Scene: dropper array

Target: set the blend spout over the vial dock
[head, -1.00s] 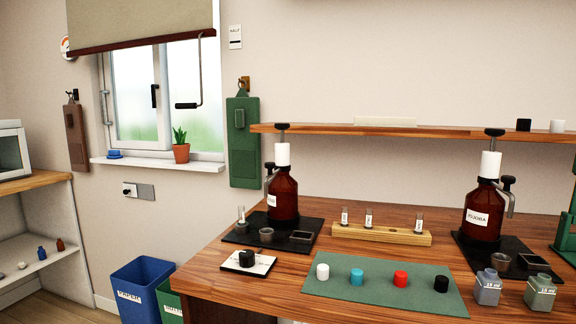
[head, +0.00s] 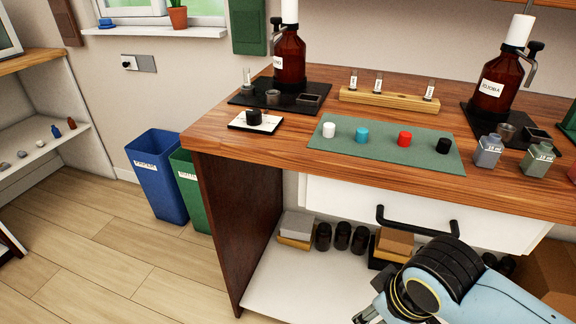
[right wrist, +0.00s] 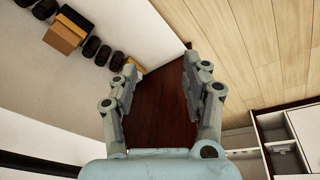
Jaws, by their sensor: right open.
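The left amber pump bottle (head: 289,58) stands on a black base (head: 250,98); its label is too small to read. Its dark spout (head: 276,24) points down at the bottle's left side. A round grey cup (head: 273,97) and a square dark recess (head: 309,99) are at the front of the base; I cannot tell which is the vial dock. A clear vial (head: 247,78) stands at the base's left. My right gripper (head: 368,312), partly cut off at the bottom, is low before the bench; the right wrist view shows it open and empty (right wrist: 163,80). My left gripper is not in view.
A second amber bottle (head: 498,75), labelled JOJOBA, stands at right. A wooden vial rack (head: 389,103), a green mat (head: 385,160) with coloured caps and two small bottles (head: 488,150) share the bench. The drawer handle (head: 418,224) juts out near my right arm. Bins (head: 158,180) stand left.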

